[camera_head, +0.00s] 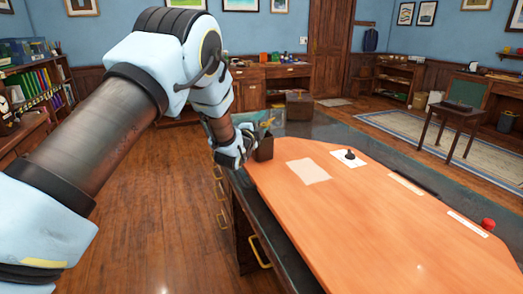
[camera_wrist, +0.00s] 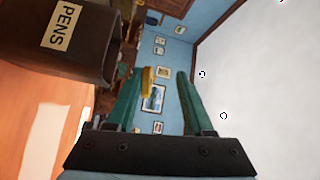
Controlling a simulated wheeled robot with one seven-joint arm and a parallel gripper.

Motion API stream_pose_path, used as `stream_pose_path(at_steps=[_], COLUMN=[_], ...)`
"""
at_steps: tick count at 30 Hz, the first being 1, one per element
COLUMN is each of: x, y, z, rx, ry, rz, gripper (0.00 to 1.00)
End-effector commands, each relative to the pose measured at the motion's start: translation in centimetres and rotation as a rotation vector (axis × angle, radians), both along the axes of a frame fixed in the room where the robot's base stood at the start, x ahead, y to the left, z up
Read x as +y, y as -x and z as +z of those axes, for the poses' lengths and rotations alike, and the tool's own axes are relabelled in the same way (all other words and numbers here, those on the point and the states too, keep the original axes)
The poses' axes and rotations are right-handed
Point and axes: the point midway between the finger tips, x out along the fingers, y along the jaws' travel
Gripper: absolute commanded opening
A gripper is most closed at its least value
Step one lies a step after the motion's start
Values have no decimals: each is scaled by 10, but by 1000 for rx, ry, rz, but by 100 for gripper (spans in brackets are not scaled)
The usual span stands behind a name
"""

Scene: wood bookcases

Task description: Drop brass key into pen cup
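The dark pen cup (camera_head: 264,148) stands upright at the near left end of the desk top. In the wrist view the cup (camera_wrist: 75,35), labelled PENS, shows sideways at upper left, beside the fingers. My gripper (camera_head: 264,120) is just above and behind the cup in the head view. In the wrist view its teal fingers (camera_wrist: 160,95) stand apart with a clear gap. A yellow brass piece (camera_wrist: 147,82), likely the brass key, shows along the inner side of the left finger, clear of the right finger. I cannot tell whether it touches the left finger. The cup's inside is hidden.
The orange desk top (camera_head: 350,215) holds a paper sheet (camera_head: 309,171), a dark stamp-like object (camera_head: 350,155) on white paper and a red object (camera_head: 488,224). A brown box (camera_head: 299,106) stands at the far end. The desk's middle is mostly clear.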

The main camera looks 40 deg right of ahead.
Motion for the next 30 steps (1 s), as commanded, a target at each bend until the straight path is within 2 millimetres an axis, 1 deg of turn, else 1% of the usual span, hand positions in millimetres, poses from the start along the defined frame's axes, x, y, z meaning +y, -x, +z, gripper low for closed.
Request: stream_pose_path(at_steps=[1,9,12,15,21,30], x=[6,53,69,81,91,91], y=[3,23,30,35,40,40], z=[-3,-8,-9,-9,-8,-8], rx=[1,1,1,1,0,0], ry=[-2,-2,-2,-1,0,-1], rz=[1,1,2,1,0,0], gripper=[52,52,52,52,52,52])
